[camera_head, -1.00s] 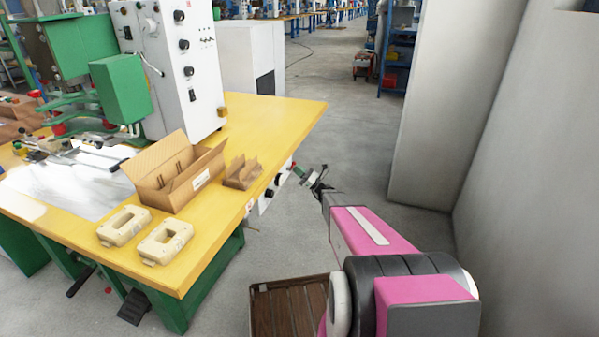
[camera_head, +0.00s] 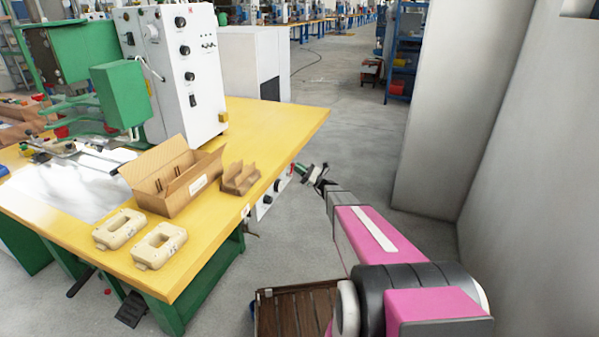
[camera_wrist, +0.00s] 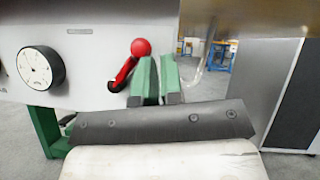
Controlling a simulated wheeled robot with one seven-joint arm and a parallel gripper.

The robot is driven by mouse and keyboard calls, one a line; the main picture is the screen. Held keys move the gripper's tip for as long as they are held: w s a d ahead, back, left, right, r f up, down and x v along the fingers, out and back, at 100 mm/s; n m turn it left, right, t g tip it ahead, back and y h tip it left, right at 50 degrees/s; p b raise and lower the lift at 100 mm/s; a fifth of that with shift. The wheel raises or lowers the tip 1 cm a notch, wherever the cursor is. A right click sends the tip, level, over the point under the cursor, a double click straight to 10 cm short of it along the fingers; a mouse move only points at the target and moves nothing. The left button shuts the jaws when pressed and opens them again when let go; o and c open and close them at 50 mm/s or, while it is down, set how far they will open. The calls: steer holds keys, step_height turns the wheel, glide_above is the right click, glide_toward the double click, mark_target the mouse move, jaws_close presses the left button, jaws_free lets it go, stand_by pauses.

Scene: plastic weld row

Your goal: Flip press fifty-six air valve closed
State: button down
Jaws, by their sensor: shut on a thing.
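The air valve's red lever (camera_wrist: 122,75) with a round red knob (camera_wrist: 140,47) sits on a light grey panel (camera_wrist: 85,70) in the wrist view, leaning up and to the right. My gripper (camera_wrist: 157,72) has green fingers right beside the lever, the knob showing just left of and above the left finger. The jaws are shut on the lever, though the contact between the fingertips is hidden. In the head view my gripper (camera_head: 312,173) is at the right side of the yellow bench (camera_head: 215,215), by the control panel (camera_head: 268,198) under its edge.
A round gauge (camera_wrist: 40,67) is left of the lever. The bench bears an open cardboard box (camera_head: 172,190), a smaller brown piece (camera_head: 240,178) and two beige frames (camera_head: 158,246). A grey wall (camera_head: 530,150) stands at right. A slatted brown crate (camera_head: 288,312) is low in front.

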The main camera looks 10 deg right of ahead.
steer(key=shift+s+a+r, duration=0.3)
steer(key=shift+s+r, duration=0.15)
steer(key=shift+r, duration=0.3)
steer(key=shift+s+a+r, duration=0.25)
steer(key=shift+s+r, duration=0.15)
steer(key=shift+r, duration=0.3)
steer(key=shift+s+r, duration=0.1)
stand_by(0.6)
steer(key=v, duration=1)
steer(key=shift+d+f, duration=0.25)
steer(key=shift+d, duration=0.05)
steer(key=shift+s+a, duration=0.1)
steer(key=shift+s, duration=0.1)
